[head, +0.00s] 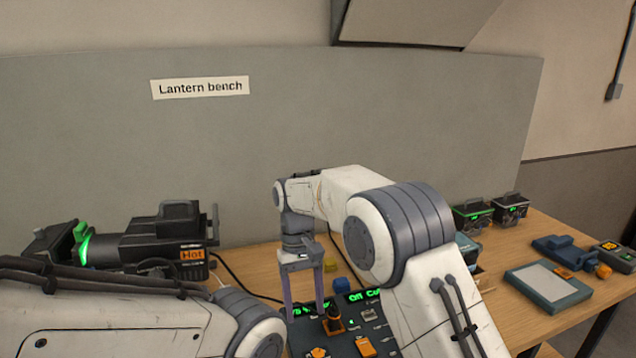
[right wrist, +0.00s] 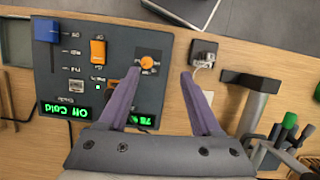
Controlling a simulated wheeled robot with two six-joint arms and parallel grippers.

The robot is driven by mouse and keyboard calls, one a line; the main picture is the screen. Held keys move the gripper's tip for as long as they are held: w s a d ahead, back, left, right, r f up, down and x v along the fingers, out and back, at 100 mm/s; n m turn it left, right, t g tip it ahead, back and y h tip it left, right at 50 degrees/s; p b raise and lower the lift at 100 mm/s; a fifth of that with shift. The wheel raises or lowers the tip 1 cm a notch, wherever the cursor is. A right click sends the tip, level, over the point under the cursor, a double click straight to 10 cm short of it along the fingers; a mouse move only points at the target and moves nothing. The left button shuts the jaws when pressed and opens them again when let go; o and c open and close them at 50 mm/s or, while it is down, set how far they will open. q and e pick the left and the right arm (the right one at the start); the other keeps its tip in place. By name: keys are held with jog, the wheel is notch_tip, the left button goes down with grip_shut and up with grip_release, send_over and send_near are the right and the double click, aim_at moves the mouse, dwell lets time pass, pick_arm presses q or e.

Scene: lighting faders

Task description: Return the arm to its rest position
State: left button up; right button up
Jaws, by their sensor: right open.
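My right gripper (head: 305,308) is open and empty, pointing down over the dark fader console (head: 340,340). In the right wrist view its two purple fingers (right wrist: 161,76) are spread. The left fingertip looks close to the orange knob (right wrist: 149,63) on the console; I cannot tell whether they touch. The console also carries an orange fader (right wrist: 98,52), a blue fader (right wrist: 47,28) and a green display (right wrist: 67,109) reading "Off Cold". My right arm hides part of the console in the head view. My left arm crosses the lower left; its gripper is out of view.
A black lantern (head: 165,240) labelled "Hot" stands at the left. A grey tray (head: 548,287) and blue items (head: 560,250) lie at the right. A hammer-shaped tool (right wrist: 250,97) and a small grey block (right wrist: 204,50) lie beside the console. A grey panel (head: 300,120) stands behind.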

jog(key=s+d+r+n+t+y, duration=0.1)
jog(key=s+r, duration=0.1)
jog(key=s, duration=0.5)
jog(key=s+d+r+n+t, duration=0.1)
jog(key=s+r, duration=0.2)
jog(key=s, duration=0.4)
jog(key=s+d+f, duration=0.1)
jog(key=s+d, duration=0.1)
jog(key=s, duration=0.4)
jog(key=s+d+f+n+t+y, duration=0.1)
jog(key=s+d+f, duration=0.1)
jog(key=s, duration=0.4)
jog(key=shift+s+d+f, duration=0.15)
jog(key=shift+s+d, duration=0.25)
jog(key=shift+d, duration=0.35)
